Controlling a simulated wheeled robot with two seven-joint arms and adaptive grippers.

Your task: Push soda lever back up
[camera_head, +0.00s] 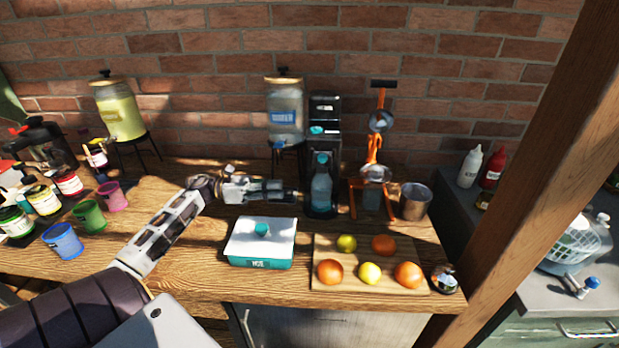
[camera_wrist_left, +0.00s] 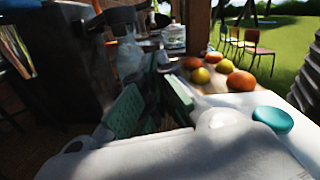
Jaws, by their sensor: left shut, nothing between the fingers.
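The black soda maker (camera_head: 325,108) stands against the brick wall near the middle of the table. A clear blue bottle (camera_head: 321,188) with a teal top stands upright at its front. A small teal part (camera_head: 317,130) shows on the machine's upper front; I cannot tell if it is the lever. My left gripper (camera_head: 292,193) is shut and empty, just left of the bottle and low beside the machine. In the left wrist view the dark machine (camera_wrist_left: 55,60) fills the left and the bottle (camera_wrist_left: 129,62) is ahead of the fingers (camera_wrist_left: 152,85). My right gripper is out of view.
A white and teal box (camera_head: 260,242) sits in front of my left gripper. A drink dispenser (camera_head: 285,110) stands left of the machine, an orange juicer (camera_head: 374,150) and metal cup (camera_head: 414,200) right. A board (camera_head: 330,250) holds several fruits. Bare wood lies left of the box.

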